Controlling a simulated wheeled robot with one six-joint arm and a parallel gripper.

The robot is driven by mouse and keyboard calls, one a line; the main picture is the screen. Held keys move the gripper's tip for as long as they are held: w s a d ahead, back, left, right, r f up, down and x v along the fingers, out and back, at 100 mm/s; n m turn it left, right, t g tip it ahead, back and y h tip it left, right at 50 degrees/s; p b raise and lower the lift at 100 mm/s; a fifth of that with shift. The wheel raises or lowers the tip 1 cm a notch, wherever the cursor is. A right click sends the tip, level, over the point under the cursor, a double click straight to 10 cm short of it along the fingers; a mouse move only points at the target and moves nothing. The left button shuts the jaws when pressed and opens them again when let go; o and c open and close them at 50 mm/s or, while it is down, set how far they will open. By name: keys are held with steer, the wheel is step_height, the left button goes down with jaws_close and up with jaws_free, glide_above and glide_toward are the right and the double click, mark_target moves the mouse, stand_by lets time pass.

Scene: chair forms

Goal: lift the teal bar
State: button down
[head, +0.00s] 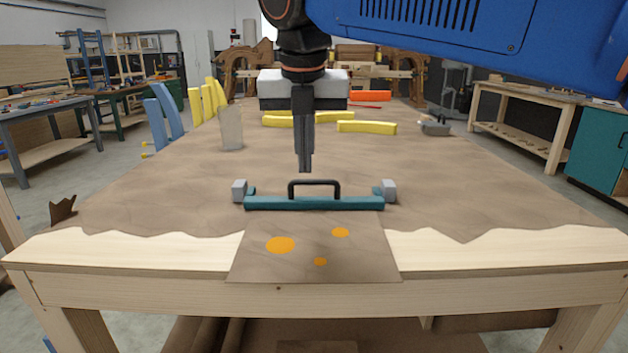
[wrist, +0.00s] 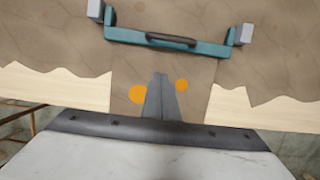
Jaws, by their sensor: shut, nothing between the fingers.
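The teal bar (head: 314,203) lies across the table near its front edge, with a black arched handle (head: 314,184) on top. A grey block stands at its left end (head: 239,191) and another at its right end (head: 389,190). The bar also shows in the wrist view (wrist: 130,38), near the top. My gripper (head: 305,170) points down, its fingers shut together and empty. In the head view its tips appear just above the handle; in the wrist view the fingers (wrist: 161,76) show below the bar, apart from it.
A brown paper covering lies on the wooden table (head: 440,247), torn along the front edge. Yellow pieces (head: 366,127), an orange piece (head: 370,96) and blue curved pieces (head: 160,115) stand farther back. The paper beside the bar is clear.

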mark_target(306, 201)
steer(key=x, duration=1)
steer(key=shift+w+r, duration=0.6)
steer(key=shift+w, duration=0.2)
steer(key=shift+w+r, duration=0.55)
steer(key=shift+w, duration=0.2)
steer(key=shift+w+r+g, duration=0.2)
steer(key=shift+r+g, duration=0.05)
steer(key=shift+g, duration=0.15)
